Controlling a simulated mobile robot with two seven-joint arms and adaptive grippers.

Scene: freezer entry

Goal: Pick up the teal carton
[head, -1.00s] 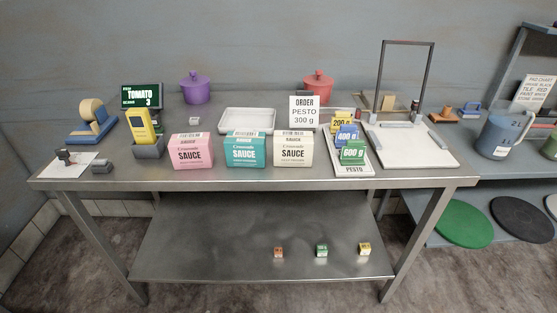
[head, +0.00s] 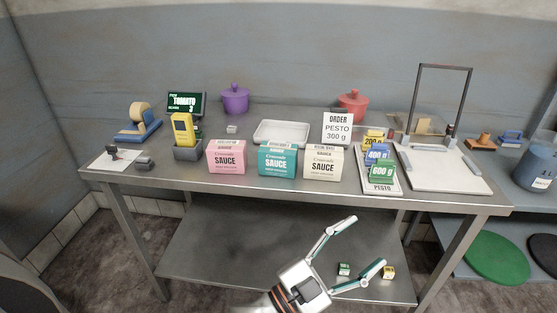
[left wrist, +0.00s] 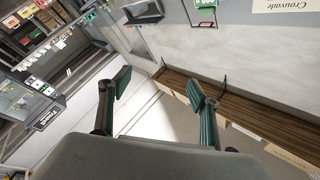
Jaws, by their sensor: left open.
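The teal carton (head: 277,161) is a sauce box standing upright near the front edge of the steel table, between a pink carton (head: 227,157) and a cream carton (head: 323,162). My left gripper (head: 366,243) is open and empty in the head view, low in front of the table and to the right of the teal carton, well apart from it. In the left wrist view its two fingers (left wrist: 162,98) are spread with nothing between them. The teal carton is not recognisable in that view. My right gripper is not in view.
The steel table (head: 160,185) also holds a white tray (head: 282,132), an order sign (head: 337,129), weight cards (head: 382,173), a purple pot (head: 235,98) and a red pot (head: 353,104). Small cubes lie on the lower shelf (head: 220,250).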

